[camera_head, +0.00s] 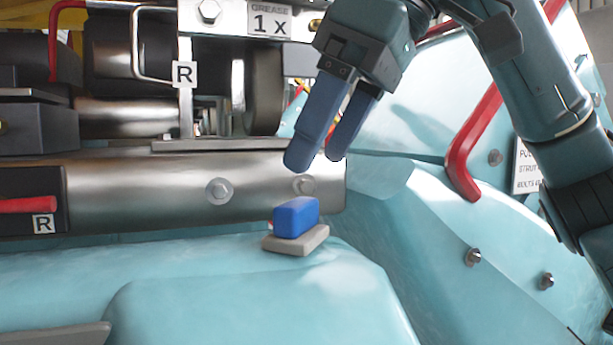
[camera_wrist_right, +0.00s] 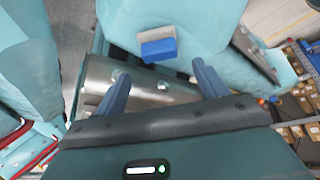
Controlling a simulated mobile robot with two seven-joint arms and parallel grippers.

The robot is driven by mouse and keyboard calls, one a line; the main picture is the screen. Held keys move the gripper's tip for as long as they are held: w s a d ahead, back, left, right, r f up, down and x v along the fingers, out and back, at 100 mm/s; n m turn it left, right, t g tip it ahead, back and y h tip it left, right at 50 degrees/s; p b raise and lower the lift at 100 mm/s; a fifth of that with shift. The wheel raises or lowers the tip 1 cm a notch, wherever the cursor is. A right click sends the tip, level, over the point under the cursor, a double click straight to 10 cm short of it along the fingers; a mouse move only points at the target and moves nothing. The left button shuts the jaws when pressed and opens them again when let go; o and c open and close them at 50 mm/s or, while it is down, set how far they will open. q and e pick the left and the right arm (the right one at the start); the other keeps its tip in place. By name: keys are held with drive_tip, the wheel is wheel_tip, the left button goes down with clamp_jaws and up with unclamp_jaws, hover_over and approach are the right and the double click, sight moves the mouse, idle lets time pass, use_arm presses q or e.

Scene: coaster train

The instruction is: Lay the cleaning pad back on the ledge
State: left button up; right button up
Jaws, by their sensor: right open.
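The cleaning pad has a blue block on top (camera_head: 296,217) and a grey-beige base (camera_head: 295,240). It lies flat on the teal ledge (camera_head: 190,275), close to the metal tube, in the head view. In the right wrist view the pad (camera_wrist_right: 158,48) shows beyond the fingertips, on the teal surface. My right gripper (camera_head: 318,162) is open and empty, above the pad and apart from it. Its two blue fingers also show in the right wrist view (camera_wrist_right: 160,84). My left gripper is not in view.
A thick metal tube (camera_head: 140,190) runs behind the pad. Red handles stand at the left (camera_head: 28,205) and right (camera_head: 470,140). A "GREASE 1 x" label (camera_head: 269,20) is above. A grey flat piece (camera_head: 60,336) lies at the lower left. The ledge left of the pad is clear.

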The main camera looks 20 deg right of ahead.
drive_tip(key=p+v, duration=0.1)
drive_tip(key=v, duration=0.5)
drive_tip(key=shift+p, duration=0.3)
